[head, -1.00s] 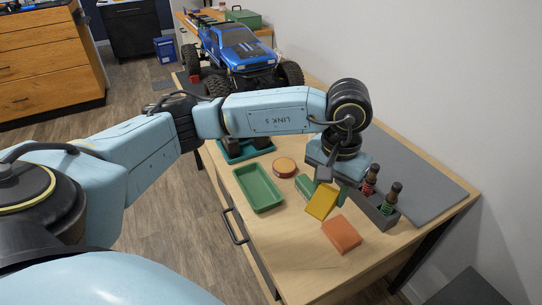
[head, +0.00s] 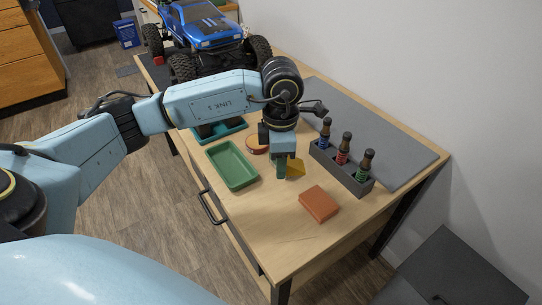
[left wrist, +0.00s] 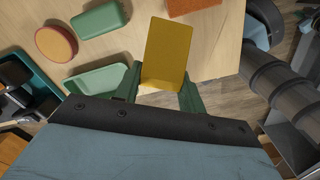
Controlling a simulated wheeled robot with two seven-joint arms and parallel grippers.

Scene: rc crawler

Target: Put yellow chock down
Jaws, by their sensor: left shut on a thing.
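The yellow chock (head: 297,168) is a flat-faced yellow block. My left gripper (head: 281,171) is shut on it and points down over the middle of the wooden table, between the green tray (head: 232,166) and the orange block (head: 319,203). In the left wrist view the chock (left wrist: 166,52) stands out between the two green fingers (left wrist: 160,88). The fingers and wrist hide part of it in the head view. I cannot tell whether it touches the tabletop. My right gripper is not in view.
A grey rack (head: 341,168) with several dark-topped bottles stands to the right. A round orange-topped object (head: 256,145) lies behind the gripper. A green block (left wrist: 101,18) shows in the left wrist view. A blue crawler (head: 207,35) stands at the back. The table's front is clear.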

